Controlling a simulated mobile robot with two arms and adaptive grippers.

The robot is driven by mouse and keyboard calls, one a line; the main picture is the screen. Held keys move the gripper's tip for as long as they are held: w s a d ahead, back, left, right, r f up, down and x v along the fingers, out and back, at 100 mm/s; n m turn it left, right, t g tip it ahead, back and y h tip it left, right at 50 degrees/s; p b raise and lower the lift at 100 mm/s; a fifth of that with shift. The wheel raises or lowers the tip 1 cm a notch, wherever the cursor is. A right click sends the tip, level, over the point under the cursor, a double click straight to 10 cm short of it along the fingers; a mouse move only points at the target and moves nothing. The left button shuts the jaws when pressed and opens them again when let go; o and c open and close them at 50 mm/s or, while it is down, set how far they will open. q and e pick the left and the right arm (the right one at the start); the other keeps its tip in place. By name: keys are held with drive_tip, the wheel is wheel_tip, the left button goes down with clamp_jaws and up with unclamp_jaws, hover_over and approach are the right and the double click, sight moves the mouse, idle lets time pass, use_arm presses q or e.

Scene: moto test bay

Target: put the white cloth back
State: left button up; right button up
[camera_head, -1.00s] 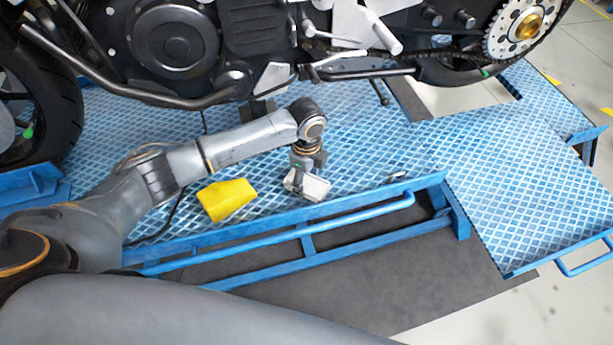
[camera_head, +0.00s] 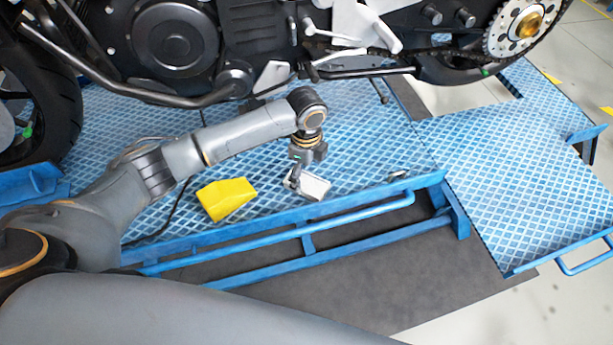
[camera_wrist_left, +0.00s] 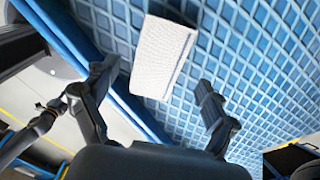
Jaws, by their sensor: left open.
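The white cloth (camera_head: 311,186) lies folded flat on the blue diamond-patterned platform (camera_head: 345,160), close to its front edge. It also shows in the left wrist view (camera_wrist_left: 161,57), whole and beyond the fingertips. My left gripper (camera_head: 298,180) points down just above the cloth and partly covers its left end in the head view. In the left wrist view its two fingers (camera_wrist_left: 155,80) are wide apart with nothing held between them. My right gripper is not in view.
A yellow wedge block (camera_head: 226,198) lies left of the cloth. A motorcycle (camera_head: 180,45) stands behind on the platform. A small dark metal part (camera_head: 398,175) lies to the right near the edge. A blue rail (camera_head: 350,220) runs along the front.

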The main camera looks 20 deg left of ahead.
sight(306, 181)
use_arm(q)
wheel_tip(306, 181, up, 10)
drive_tip(key=shift+f, duration=0.2)
idle(0.5)
